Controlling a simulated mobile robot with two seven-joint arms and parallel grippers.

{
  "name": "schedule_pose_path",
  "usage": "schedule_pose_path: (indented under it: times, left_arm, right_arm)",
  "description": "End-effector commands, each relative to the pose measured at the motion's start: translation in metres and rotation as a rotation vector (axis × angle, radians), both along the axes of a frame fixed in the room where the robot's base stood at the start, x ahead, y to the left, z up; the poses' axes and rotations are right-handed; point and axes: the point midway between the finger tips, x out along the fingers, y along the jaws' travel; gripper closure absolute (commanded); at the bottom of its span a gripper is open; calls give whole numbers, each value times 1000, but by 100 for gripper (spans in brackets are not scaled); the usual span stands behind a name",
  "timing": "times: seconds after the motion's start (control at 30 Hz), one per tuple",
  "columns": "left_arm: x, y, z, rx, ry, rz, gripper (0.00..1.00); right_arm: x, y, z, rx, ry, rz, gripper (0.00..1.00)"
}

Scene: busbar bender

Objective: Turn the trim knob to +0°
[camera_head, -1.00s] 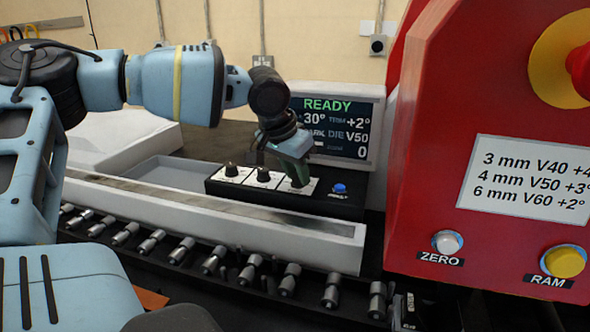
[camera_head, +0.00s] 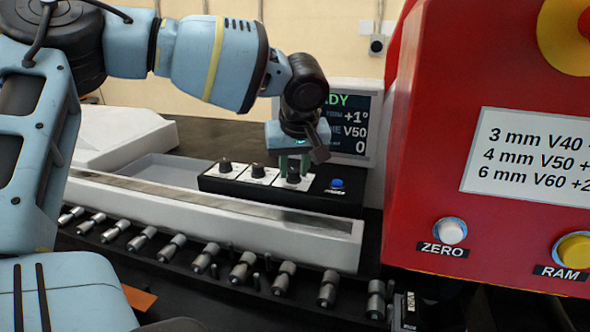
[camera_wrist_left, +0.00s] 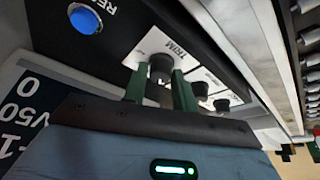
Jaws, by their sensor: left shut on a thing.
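The trim knob (camera_head: 293,177) is the black knob at the right end of the row of knobs on the black control box. In the left wrist view the knob (camera_wrist_left: 161,66) stands beside its "TRIM" label. My left gripper (camera_head: 294,166) comes down on it from above, and its green fingers (camera_wrist_left: 159,78) are shut on the knob's two sides. The display (camera_head: 352,134) reads TRIM +1° and V50, with a 0 below. My gripper and wrist cover its left part. My right gripper is not in view.
Two more black knobs (camera_head: 258,171) sit left of the trim knob, and a blue button (camera_head: 337,184) sits right of it. A red panel (camera_head: 440,170) with ZERO and RAM buttons stands close on the right. Several metal rollers (camera_head: 241,267) line the front.

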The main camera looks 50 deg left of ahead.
Motion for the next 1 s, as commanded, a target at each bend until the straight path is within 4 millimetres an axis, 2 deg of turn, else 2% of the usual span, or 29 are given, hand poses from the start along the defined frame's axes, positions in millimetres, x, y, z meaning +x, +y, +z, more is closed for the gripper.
schedule_pose_path:
  times: [0.6,1.0]
  left_arm:
    - [3,-1,-3,-1,4,535,95]
    - [3,-1,-3,-1,6,690,95]
  right_arm:
    - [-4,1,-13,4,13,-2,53]
    - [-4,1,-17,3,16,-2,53]
